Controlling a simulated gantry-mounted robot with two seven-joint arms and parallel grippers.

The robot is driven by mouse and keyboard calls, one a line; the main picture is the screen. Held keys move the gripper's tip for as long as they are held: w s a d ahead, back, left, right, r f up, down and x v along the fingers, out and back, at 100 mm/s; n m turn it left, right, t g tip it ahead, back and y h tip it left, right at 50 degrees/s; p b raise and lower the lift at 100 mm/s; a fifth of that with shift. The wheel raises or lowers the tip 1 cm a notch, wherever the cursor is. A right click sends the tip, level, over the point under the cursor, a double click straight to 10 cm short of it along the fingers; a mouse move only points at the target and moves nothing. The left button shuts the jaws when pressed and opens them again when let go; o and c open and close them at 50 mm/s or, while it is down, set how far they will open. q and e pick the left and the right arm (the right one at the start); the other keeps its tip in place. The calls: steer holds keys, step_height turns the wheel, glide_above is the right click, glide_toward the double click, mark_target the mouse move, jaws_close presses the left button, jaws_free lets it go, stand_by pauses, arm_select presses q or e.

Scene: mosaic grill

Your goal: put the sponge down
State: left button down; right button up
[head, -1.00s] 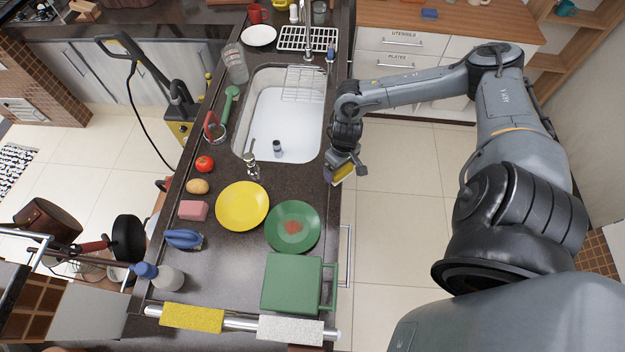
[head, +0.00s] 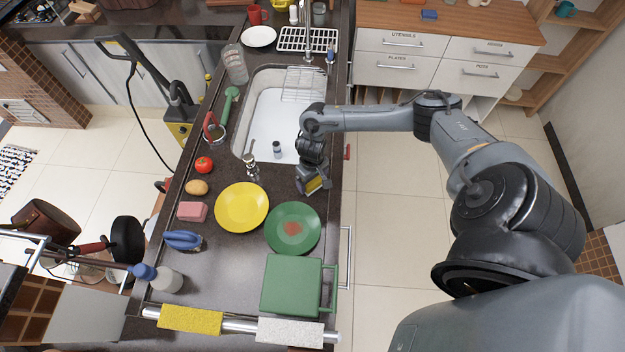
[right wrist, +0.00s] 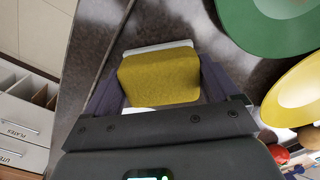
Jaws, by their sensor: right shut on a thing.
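The sponge, a yellow block with a white layer, shows in the right wrist view (right wrist: 160,76) between the two fingers of my right gripper (right wrist: 160,90). In the head view the right gripper (head: 314,183) is above the dark counter, between the sink and the green plate, and a bit of the yellow sponge (head: 313,185) shows at its tip. The gripper is shut on the sponge. I cannot tell whether the sponge touches the counter. My left gripper is not in view.
A green plate (head: 277,240) with a reddish stain and a yellow plate (head: 230,222) lie near the gripper. The sink (head: 268,125) with a tap is behind it. A green box (head: 290,285), tomato (head: 204,165) and pink block (head: 192,212) are also on the counter (head: 225,262).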

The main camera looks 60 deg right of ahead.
steer(key=shift+f, duration=0.3)
steer(key=shift+f, duration=0.1)
steer(key=o, duration=0.8)
steer(key=shift+c, duration=0.2)
step_height(320, 180, up, 10)
steer(key=shift+r+p, duration=0.2)
steer(key=shift+p, duration=0.5)
steer(key=shift+r, duration=0.9)
